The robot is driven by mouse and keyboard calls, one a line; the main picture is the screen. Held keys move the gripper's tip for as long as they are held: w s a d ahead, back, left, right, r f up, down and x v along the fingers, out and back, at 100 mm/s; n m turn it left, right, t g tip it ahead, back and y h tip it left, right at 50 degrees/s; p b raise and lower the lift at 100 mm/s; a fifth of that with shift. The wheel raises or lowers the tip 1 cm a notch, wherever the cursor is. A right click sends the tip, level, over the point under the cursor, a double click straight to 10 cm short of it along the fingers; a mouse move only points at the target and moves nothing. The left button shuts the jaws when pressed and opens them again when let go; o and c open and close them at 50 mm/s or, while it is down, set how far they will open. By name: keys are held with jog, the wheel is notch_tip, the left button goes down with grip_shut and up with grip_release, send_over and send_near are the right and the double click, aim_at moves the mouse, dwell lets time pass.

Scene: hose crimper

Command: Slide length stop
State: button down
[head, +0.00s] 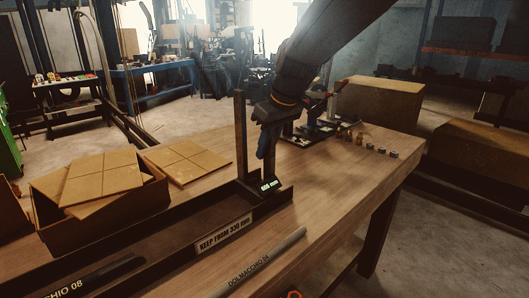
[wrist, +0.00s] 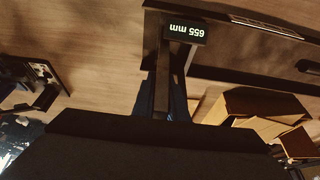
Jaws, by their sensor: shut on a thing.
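The length stop (head: 270,184) is a dark block with a small lit display, at the far right end of a long dark rail (head: 150,262) on the bench. In the wrist view the stop's display (wrist: 188,31) shows upside down and reads 655 mm. My gripper (head: 265,158) points down at the stop from above. In the wrist view my gripper (wrist: 163,98) has its bluish fingers on both sides of a dark upright part of the stop, shut on it. My wrist hides part of the stop's handle.
A label (head: 224,236) on the rail appears to read "KEEP FROM 330 mm". A grey hose (head: 262,262) lies in front. A dark post (head: 240,135) stands left of my gripper. An open carton (head: 100,195) stands left; small fittings (head: 370,146) and a tool stand lie behind right.

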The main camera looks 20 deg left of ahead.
jog(key=shift+w, duration=0.1)
jog(key=c, duration=1.8)
grip_release()
jog(key=shift+o, duration=0.2)
jog(key=b+v, duration=0.1)
jog(key=v, duration=0.7)
jog(key=shift+b, duration=0.35)
